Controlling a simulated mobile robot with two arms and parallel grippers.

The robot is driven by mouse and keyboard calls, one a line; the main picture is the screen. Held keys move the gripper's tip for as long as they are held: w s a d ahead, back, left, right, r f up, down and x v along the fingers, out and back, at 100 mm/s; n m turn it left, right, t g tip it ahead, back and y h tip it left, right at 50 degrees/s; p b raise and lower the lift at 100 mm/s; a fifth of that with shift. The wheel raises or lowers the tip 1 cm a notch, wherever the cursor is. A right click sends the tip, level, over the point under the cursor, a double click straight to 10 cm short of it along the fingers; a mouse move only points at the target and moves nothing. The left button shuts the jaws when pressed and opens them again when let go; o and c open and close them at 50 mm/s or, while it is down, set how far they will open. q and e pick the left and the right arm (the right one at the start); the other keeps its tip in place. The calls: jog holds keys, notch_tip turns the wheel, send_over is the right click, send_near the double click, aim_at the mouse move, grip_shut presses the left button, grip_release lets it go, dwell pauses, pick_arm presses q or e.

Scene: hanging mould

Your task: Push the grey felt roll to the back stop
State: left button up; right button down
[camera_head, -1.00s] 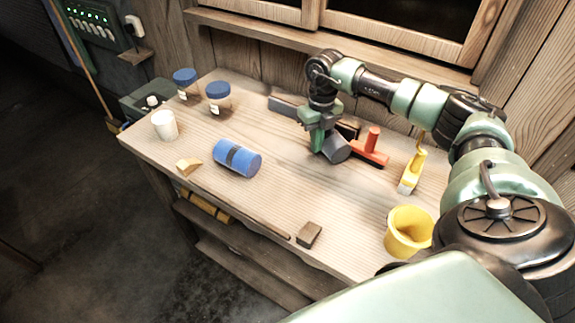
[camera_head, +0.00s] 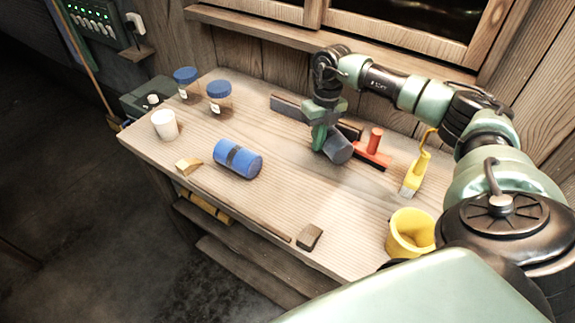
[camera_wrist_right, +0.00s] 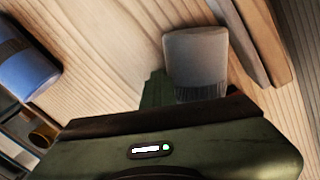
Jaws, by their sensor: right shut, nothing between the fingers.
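The grey felt roll (camera_head: 340,151) lies on its side on the bench, in front of a long low bar along the back, which looks like the back stop (camera_head: 290,106). My right gripper (camera_head: 318,147) is shut and empty, pointing down at the roll's left side. It looks very close to the roll; I cannot tell whether they touch. In the right wrist view the roll (camera_wrist_right: 196,58) stands out beyond the gripper body, with the wooden bar (camera_wrist_right: 246,40) to its right and a gap of bench between. The gripper hides part of the roll and bar. My left gripper is out of view.
A red-handled tool (camera_head: 373,147) stands close right of the roll, then a yellow brush (camera_head: 416,172) and a yellow bucket (camera_head: 410,233). A blue roll (camera_head: 238,159) lies to the left. Blue-lidded jars (camera_head: 219,98) and a white cup (camera_head: 164,125) are farther left. The front middle is mostly clear.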

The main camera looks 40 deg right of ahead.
jog(key=shift+t+h, duration=0.4)
jog(key=shift+h, duration=0.3)
jog(key=d, duration=0.2)
jog(key=w+d, duration=0.1)
jog(key=d, duration=0.1)
jog(key=shift+w+r, duration=0.1)
jog(key=shift+r, duration=0.3)
jog(key=shift+s+a+r+p, duration=0.1)
jog(key=shift+s+a+p, duration=0.05)
jog(key=shift+a+p, duration=0.3)
jog(key=shift+s+a+r+p, duration=0.1)
jog(key=shift+s+a+p, duration=0.05)
jog(key=shift+a+p, duration=0.2)
jog(key=shift+s+a+f+p, duration=0.15)
jog(key=shift+a+p, duration=0.15)
jog(key=shift+a, duration=0.15)
jog(key=s+a+r+p, duration=0.1)
jog(key=a+r+p, duration=0.2)
jog(key=r+p, duration=0.2)
jog(key=shift+s+r, duration=0.15)
jog(key=shift+r, duration=0.5)
jog(key=shift+f, duration=0.1)
jog(key=shift+a, duration=0.1)
